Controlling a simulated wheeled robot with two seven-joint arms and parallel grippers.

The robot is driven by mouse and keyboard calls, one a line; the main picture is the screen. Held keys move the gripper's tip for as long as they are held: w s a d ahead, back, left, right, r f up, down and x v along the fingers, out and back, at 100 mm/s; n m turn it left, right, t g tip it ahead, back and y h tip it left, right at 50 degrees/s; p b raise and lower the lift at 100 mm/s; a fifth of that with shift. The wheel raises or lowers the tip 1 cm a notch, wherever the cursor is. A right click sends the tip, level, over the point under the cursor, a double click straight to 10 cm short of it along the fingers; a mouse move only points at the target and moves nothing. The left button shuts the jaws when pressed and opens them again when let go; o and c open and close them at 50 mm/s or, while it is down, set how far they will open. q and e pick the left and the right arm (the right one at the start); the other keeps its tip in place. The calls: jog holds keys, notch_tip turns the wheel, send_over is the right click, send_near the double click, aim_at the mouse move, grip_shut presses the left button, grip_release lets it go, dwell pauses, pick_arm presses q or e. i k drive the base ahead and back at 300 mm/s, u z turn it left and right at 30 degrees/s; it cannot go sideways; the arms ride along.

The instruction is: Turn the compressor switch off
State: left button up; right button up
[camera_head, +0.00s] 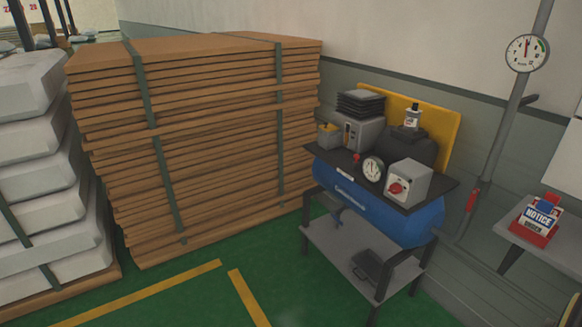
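The compressor has a blue tank (365,203) set in a dark stand with a black top plate (440,190), right of centre. On the front right of the top is a grey switch box (411,180) with a red rotary knob (396,188) on its face. A round white gauge (373,169) sits just left of the switch box. The knob's marked position is too small to read. Neither of my grippers shows in this view.
A tall strapped stack of brown boards (205,140) fills the left middle, with strapped grey sacks (40,165) at far left. A side table (545,236) with a red notice box (537,226) stands at right. A wall pipe (500,130) rises behind. Green floor (205,297) is free in front.

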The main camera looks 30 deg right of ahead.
aim_at(395, 188)
jog(key=z, duration=0.15)
jog(key=i, duration=1.65)
jog(key=z, duration=0.85)
